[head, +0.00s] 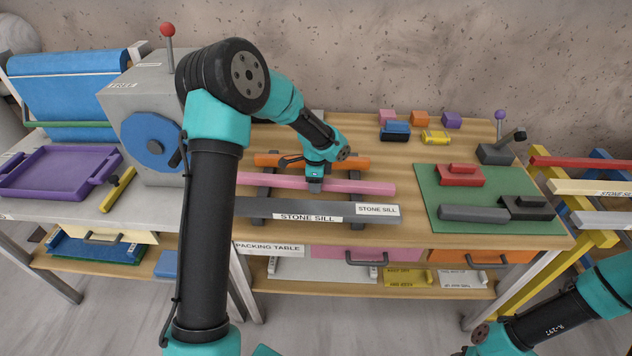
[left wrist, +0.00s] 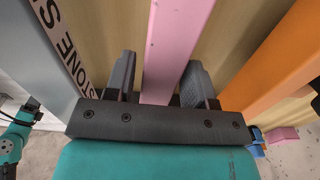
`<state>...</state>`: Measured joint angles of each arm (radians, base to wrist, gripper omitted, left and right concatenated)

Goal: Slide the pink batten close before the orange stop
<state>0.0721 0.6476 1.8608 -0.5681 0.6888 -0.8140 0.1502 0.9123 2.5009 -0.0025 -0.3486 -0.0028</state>
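The pink batten (head: 365,187) lies left to right across dark supports on the packing table. The orange stop (head: 356,162) is a parallel bar behind it, with a clear gap between them. My left gripper (head: 314,187) points down over the batten's middle. In the left wrist view the pink batten (left wrist: 176,40) runs between the two fingers of my open left gripper (left wrist: 159,80). A gap shows at the left finger; the right finger is close to it, contact unclear. The orange stop (left wrist: 278,60) is to the right, apart from the fingers. My right gripper is out of view.
The grey stone sill (head: 330,209) lies in front of the batten. A green mat (head: 455,195) with a red block and dark tools is to the right. Small coloured blocks (head: 420,118) stand at the back. A grey machine (head: 135,105) stands left.

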